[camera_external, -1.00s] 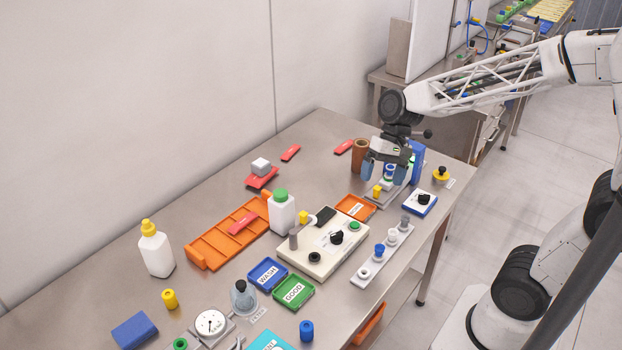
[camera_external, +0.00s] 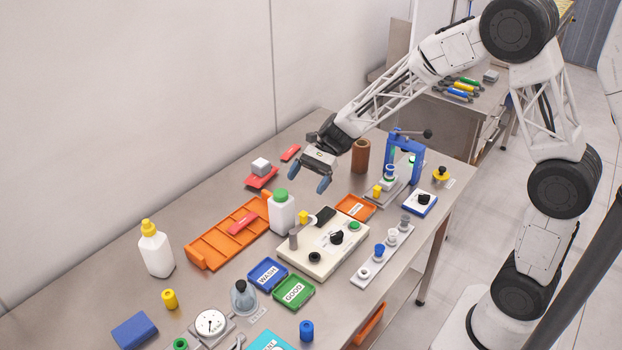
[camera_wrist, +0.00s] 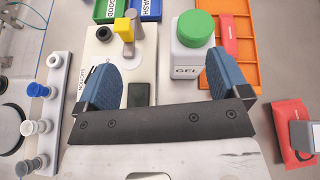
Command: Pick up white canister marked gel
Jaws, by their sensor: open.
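The white canister with a green cap (camera_external: 282,213) stands upright on the table, beside the orange tray and behind the suction box. My gripper (camera_external: 309,181) is open and empty, above and to the right of the canister in the external view. Its two blue fingers also show in the wrist view (camera_wrist: 160,72). Nothing is between them, and they are apart from the canister.
An orange tray (camera_external: 207,252) with a red piece lies left of the canister. The beige suction box (camera_external: 310,262) with a yellow-topped post stands close in front. A grey block on a red piece (camera_external: 261,167) sits behind. A white bottle (camera_external: 156,252) stands farther left.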

